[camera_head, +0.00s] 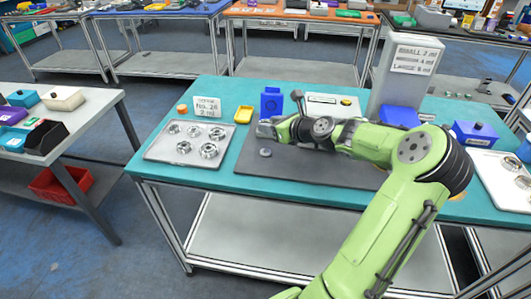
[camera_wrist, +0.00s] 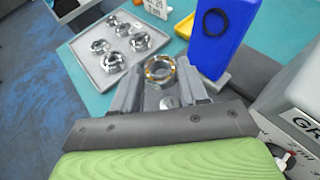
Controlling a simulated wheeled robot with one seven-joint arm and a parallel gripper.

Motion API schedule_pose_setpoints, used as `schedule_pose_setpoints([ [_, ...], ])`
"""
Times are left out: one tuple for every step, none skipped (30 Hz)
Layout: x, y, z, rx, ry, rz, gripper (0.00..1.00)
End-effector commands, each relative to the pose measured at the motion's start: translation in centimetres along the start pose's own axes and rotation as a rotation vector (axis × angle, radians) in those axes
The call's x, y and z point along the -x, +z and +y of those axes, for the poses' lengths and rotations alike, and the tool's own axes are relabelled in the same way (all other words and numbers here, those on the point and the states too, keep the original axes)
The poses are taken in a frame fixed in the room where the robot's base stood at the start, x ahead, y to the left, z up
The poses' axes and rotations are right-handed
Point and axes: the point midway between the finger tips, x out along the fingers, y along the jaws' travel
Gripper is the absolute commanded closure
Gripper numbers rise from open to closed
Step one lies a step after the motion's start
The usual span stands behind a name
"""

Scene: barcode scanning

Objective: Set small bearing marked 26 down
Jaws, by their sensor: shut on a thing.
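My gripper (camera_wrist: 159,80) is shut on a small metal bearing (camera_wrist: 159,67) with an orange-brown tint on its ring, held between the fingertips. I cannot read any mark on it. In the head view my gripper (camera_head: 264,130) is over the left back part of the dark grey mat (camera_head: 250,177), and the held bearing cannot be made out there. A small round grey piece (camera_head: 265,153) lies on the mat; in the wrist view a similar round piece (camera_wrist: 168,103) shows between the fingers. A light tray (camera_head: 160,154) with several bearings stands left of the mat.
A sign reading No. 26 (camera_head: 207,106), a yellow bin (camera_head: 244,114) and a blue block (camera_head: 271,102) stand behind. A tall grey labelled unit (camera_head: 408,75) stands at the back right, near blue boxes (camera_head: 474,134).

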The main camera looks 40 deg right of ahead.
Motion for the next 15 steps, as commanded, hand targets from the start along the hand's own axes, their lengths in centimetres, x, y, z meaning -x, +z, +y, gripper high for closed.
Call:
schedule_pose_setpoints([
  [0.0,0.0,0.0,0.0,0.001,0.0,0.88],
  [0.0,0.0,0.0,0.0,0.001,0.0,0.88],
  [-0.1,-0.2,0.1,0.0,0.002,0.0,0.88],
  [-0.2,-0.5,0.1,-0.001,0.002,0.0,0.88],
  [-0.4,-0.9,0.1,-0.002,0.003,0.001,0.88],
  [-0.7,-1.6,0.1,-0.003,0.003,0.001,0.88],
  [-1.0,-2.3,0.1,-0.003,0.004,0.001,0.88],
  [-1.2,-3.0,0.1,-0.004,0.004,0.002,0.88],
  [-1.6,-3.9,0.1,-0.004,0.005,0.002,0.88],
  [-1.9,-4.5,0.1,-0.004,0.005,0.001,0.88],
  [-2.2,-5.2,0.1,-0.004,0.004,0.0,0.88],
  [-2.6,-6.1,0.1,-0.004,0.005,0.0,0.88],
  [-2.8,-6.8,0.1,-0.004,0.005,0.001,0.88],
  [-3.1,-7.4,0.2,-0.003,0.005,0.001,0.88],
  [-3.3,-8.0,0.2,-0.005,0.005,0.002,0.88],
])
